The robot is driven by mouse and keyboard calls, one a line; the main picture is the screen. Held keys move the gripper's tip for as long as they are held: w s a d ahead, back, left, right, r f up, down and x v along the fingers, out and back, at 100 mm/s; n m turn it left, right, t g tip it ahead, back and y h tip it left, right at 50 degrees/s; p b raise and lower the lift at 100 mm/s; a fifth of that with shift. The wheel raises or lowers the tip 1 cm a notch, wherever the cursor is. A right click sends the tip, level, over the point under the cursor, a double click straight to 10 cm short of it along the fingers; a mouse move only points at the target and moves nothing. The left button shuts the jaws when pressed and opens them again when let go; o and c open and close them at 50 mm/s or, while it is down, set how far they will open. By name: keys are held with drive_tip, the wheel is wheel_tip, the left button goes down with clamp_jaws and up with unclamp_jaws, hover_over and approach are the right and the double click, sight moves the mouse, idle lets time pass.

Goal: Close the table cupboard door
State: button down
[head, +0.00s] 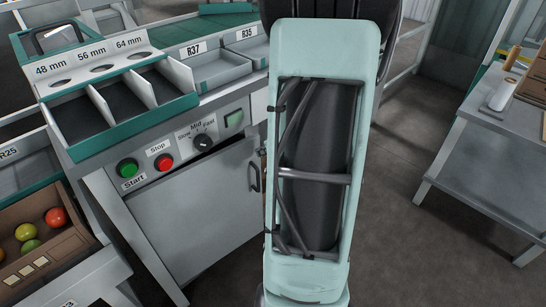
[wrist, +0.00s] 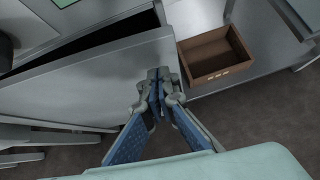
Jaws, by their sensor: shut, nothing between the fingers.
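The control panel (head: 185,145) has a green Start button, a red Stop button and a speed knob. A divided sizing tray (head: 120,100) stands above it. A brown crate (wrist: 238,68) sits right of the door. A side table (head: 475,150) stands right, beyond open floor.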

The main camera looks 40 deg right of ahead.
drive_tip(key=shift+w, duration=1.15)
